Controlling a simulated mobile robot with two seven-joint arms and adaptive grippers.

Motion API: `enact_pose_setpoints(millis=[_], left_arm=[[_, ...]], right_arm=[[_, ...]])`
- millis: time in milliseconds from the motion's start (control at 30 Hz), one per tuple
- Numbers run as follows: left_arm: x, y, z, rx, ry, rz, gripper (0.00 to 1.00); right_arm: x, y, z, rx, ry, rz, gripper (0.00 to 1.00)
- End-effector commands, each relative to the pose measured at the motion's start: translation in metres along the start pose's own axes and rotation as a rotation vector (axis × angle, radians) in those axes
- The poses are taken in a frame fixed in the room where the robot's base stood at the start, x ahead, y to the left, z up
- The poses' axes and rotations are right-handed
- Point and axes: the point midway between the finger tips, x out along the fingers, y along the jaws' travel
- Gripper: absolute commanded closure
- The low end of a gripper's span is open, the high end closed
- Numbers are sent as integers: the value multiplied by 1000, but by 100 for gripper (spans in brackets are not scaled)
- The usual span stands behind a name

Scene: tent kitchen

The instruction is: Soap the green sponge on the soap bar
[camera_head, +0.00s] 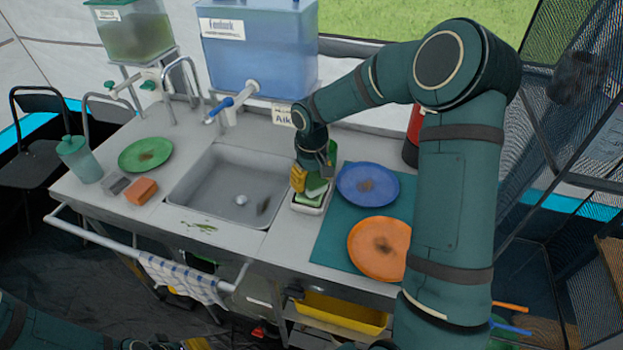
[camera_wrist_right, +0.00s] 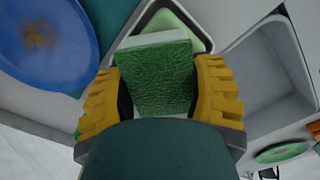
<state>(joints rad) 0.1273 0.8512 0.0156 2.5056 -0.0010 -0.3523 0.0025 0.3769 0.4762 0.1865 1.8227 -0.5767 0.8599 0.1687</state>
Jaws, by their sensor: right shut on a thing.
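My right gripper (camera_head: 308,180) has its yellow fingers shut on the green sponge (camera_wrist_right: 155,78), which has a pale layer along one edge. The sponge also shows in the head view (camera_head: 316,185), partly hidden by the fingers. In the head view the dish (camera_head: 308,209) stands between sink and mat. I cannot tell whether sponge and soap touch. My left arm shows at the lower left; its gripper is only partly in view at the bottom edge, its state unclear.
The sink (camera_head: 225,185) lies left of the dish. A blue plate (camera_head: 350,188) and an orange plate (camera_head: 372,228) sit on the teal mat (camera_head: 328,238) to the right.

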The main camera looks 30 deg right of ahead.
Motion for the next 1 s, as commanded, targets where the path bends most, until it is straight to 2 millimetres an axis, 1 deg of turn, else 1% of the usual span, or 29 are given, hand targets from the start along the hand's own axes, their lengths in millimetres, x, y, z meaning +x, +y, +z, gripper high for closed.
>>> enact_pose_setpoints(millis=[367, 1000], left_arm=[[0, 0, 0, 0, 0, 0, 53], [5, -2, 0, 0, 0, 0, 53]], right_arm=[[1, 0, 0, 0, 0, 0, 71], [8, 0, 0, 0, 0, 0, 71]])
